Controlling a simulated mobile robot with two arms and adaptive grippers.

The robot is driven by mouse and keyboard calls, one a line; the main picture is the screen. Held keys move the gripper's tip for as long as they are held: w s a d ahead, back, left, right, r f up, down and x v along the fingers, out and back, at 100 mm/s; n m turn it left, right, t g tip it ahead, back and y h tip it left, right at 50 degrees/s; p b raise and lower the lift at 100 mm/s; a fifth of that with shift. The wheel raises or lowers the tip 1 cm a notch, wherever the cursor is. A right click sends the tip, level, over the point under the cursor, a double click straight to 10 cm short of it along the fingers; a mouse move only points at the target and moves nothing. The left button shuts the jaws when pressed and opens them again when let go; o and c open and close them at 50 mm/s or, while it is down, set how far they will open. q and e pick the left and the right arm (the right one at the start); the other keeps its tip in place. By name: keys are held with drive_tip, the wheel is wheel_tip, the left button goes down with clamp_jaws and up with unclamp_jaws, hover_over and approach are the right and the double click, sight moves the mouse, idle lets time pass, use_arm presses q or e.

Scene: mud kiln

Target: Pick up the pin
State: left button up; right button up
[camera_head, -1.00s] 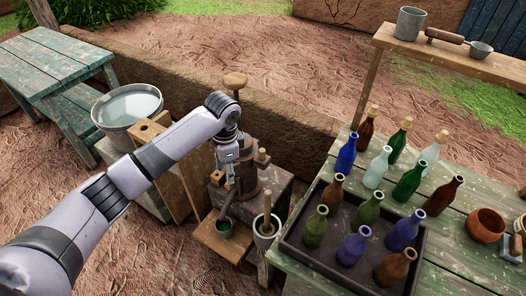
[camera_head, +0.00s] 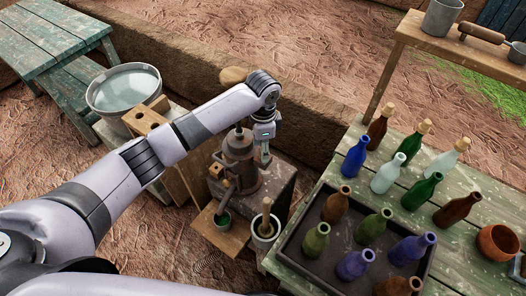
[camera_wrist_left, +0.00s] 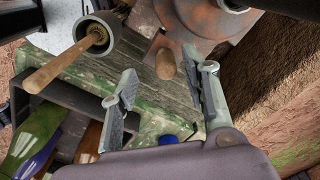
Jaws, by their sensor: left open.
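A short wooden pin (camera_wrist_left: 165,66) shows in the left wrist view, sticking out beside the rusty metal body (camera_wrist_left: 205,22) of a device. My left gripper (camera_wrist_left: 160,76) is open, with its fingers reaching to either side of the pin's line. I cannot tell how far the pin is from the fingertips. In the head view my left gripper (camera_head: 262,159) hangs just right of the brown device (camera_head: 238,156) on its wooden stand, and it hides the pin there. My right gripper is not in view.
A dark tray (camera_head: 292,246) of bottles lies on the green table to the right. A water basin (camera_head: 124,92) stands left.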

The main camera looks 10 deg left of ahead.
use_arm(q)
drive_tip(key=shift+w+f+p, duration=0.15)
drive_tip(key=shift+f, duration=0.5)
drive_tip(key=shift+w+f+p, duration=0.15)
drive_tip(key=shift+f, duration=0.45)
drive_tip(key=shift+w+f, duration=0.1)
drive_tip(key=shift+f, duration=0.4)
drive_tip(key=shift+c, duration=0.2)
drive_tip(key=c, duration=0.5)
clamp_jaws()
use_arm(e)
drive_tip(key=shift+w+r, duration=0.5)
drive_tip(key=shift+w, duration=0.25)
